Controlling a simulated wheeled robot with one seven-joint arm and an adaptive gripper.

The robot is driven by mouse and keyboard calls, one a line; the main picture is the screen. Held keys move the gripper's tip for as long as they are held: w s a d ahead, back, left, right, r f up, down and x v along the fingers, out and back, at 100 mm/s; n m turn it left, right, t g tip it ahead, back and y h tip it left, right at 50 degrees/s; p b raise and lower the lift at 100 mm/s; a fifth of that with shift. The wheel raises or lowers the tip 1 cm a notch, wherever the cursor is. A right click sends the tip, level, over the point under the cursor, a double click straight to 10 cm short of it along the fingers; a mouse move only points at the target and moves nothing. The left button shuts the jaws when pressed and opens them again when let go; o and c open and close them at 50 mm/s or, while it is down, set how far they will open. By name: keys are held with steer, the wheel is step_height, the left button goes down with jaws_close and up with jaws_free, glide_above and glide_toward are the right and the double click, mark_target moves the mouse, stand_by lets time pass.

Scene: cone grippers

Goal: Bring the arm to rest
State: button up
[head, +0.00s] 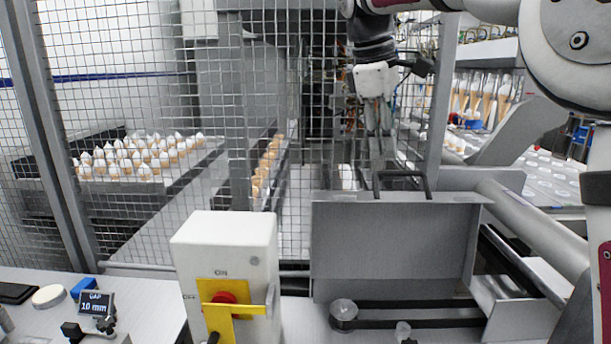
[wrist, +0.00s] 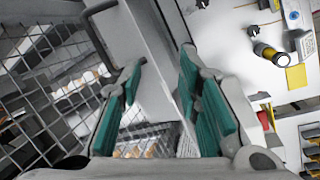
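My gripper (head: 377,125) hangs pointing down in the upper middle of the head view, at the end of my arm, above the grey metal cover with the black handle. In the wrist view my gripper (wrist: 163,95) shows two fingers with green pads, spread well apart. Nothing is between the pads, only the grey panel and machinery farther off. The gripper is open and empty, and it touches nothing that I can make out.
A wire mesh fence (head: 130,60) stands behind. The grey cover (head: 395,240) has a black handle (head: 403,176). A white switch box (head: 228,240) with a red knob (head: 224,298) stands front left. A gap display (head: 96,304) sits on the left table (head: 140,300). Trays of cones lie beyond the fence.

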steer(key=s+d+f+m+y, duration=0.1)
steer(key=s+f+m, duration=0.3)
steer(key=s, duration=0.6)
steer(key=s+d+f+m+t+y, duration=0.1)
steer(key=s+f+m, duration=0.3)
steer(key=s, duration=0.7)
steer(key=s+d+f+m+t+y, duration=0.1)
steer(key=s+f+m, duration=0.3)
steer(key=s+f, duration=0.4)
steer(key=s+d, duration=0.1)
steer(key=s, duration=0.2)
steer(key=shift+s+d+p, duration=0.25)
steer(key=shift+d+p, duration=0.15)
steer(key=shift+d+r, duration=0.1)
